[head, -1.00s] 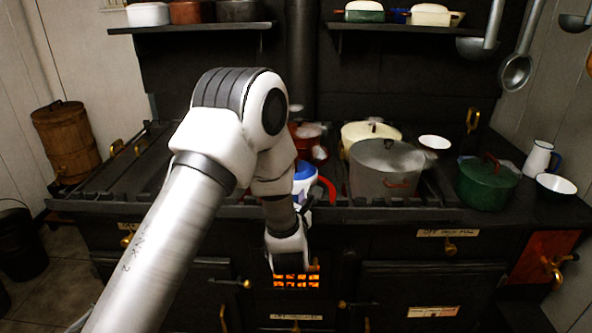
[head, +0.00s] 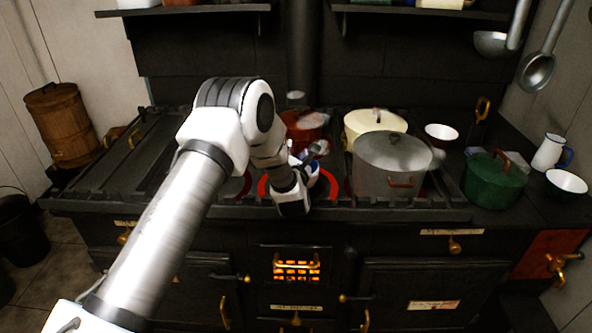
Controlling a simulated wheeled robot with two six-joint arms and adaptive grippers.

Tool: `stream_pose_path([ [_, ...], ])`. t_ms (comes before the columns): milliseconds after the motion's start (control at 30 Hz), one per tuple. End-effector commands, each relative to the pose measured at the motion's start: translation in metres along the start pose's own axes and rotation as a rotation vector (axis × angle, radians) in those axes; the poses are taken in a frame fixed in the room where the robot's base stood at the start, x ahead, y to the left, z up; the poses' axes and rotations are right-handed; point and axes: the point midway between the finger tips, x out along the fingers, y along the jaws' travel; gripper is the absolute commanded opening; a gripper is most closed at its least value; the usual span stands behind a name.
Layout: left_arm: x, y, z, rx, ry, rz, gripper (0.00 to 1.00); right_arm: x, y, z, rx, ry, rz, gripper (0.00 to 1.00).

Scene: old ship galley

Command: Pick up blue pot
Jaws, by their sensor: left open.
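The blue pot (head: 313,172) stands on the stove top, mostly hidden behind my left wrist and gripper. Only a small blue and white part of it shows. My left gripper (head: 314,154) is at the pot, its fingers small and partly covered by my own wrist. It is open, and I cannot tell whether it touches the pot. My right gripper is out of view.
Close by stand a red pot (head: 305,134), a cream pot (head: 372,122) and a large grey lidded pot (head: 378,173). A green pot (head: 493,186) is farther right. Red rings (head: 265,190) show on the stove around the pot. Ladles (head: 537,70) hang at upper right.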

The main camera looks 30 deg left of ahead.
Motion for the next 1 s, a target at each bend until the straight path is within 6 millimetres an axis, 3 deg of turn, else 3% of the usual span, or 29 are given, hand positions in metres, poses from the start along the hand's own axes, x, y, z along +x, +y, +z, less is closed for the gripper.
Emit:
stream_pose_path([
  [200,0.004,-0.001,-0.001,0.001,0.001,0.0,0.43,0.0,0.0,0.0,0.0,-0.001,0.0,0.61],
  [233,0.004,-0.001,-0.001,0.001,0.001,0.0,0.4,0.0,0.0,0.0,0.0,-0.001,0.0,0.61],
  [333,0.004,-0.001,-0.001,0.0,0.001,0.0,0.04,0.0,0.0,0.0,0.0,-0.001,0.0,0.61],
  [367,0.004,-0.001,-0.001,0.0,0.001,0.0,0.0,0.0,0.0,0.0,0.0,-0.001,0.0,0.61],
  [767,0.004,0.002,0.003,-0.001,-0.003,0.002,0.0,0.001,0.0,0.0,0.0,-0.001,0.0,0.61],
  [1000,0.004,0.025,0.038,-0.005,-0.006,0.005,0.0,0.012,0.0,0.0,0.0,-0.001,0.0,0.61],
])
